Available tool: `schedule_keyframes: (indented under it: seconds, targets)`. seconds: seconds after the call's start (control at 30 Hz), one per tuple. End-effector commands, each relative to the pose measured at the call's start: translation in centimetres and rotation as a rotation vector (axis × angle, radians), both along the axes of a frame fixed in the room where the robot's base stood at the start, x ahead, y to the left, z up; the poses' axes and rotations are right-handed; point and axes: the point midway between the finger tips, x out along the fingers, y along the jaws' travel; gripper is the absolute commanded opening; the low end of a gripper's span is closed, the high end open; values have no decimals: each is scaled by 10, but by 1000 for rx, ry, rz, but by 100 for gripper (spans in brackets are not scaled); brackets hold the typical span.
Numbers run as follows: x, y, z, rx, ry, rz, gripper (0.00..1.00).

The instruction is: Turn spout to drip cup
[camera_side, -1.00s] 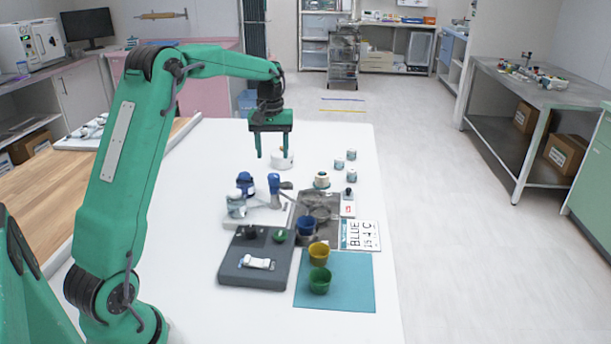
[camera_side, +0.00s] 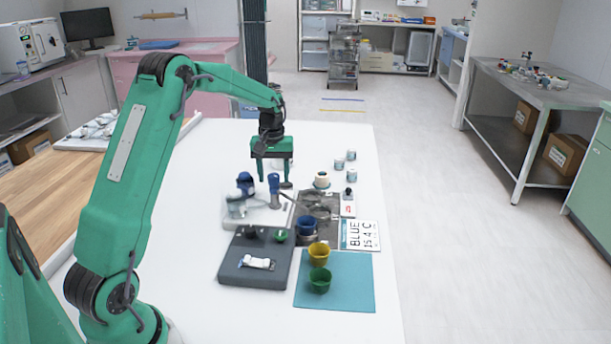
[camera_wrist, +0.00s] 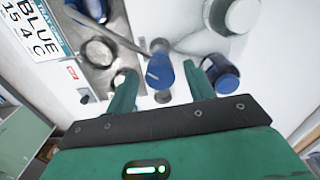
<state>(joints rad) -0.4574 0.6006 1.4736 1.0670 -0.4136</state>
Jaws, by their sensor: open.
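The spout is a thin metal arm (camera_wrist: 120,42) running from a blue upright handle (camera_side: 274,184) on a white base (camera_side: 262,217) toward the dark tray. The blue handle (camera_wrist: 160,70) also shows in the wrist view. My gripper (camera_side: 273,180) is open just behind and above the handle in the side view. In the wrist view its fingers (camera_wrist: 162,82) stand on either side of the handle, with gaps visible. A blue cup (camera_side: 307,226) stands on the grey tray (camera_side: 326,200), beside metal rings (camera_wrist: 98,52). I cannot tell which is the drip cup.
A second blue-topped fitting (camera_side: 245,183) stands left of the handle. A yellow cup (camera_side: 318,254) and a green cup (camera_side: 320,280) stand on a teal mat (camera_side: 350,290). A dark grey block (camera_side: 235,277) lies in front. Small jars (camera_side: 339,166) stand behind.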

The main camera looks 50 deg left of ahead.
Motion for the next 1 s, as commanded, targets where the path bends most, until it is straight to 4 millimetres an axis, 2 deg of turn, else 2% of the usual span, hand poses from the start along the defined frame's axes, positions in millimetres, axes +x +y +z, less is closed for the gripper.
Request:
schedule_keyframes:
  seconds: [0.07,0.33,0.37,0.73,1.0]
  targets:
    - [0,0,0,0,0,0,53]
    - [0,0,0,0,0,0,2]
    - [0,0,0,0,0,0,0]
    - [0,0,1,0,0,31,0]
    - [0,0,1,0,0,155,0]
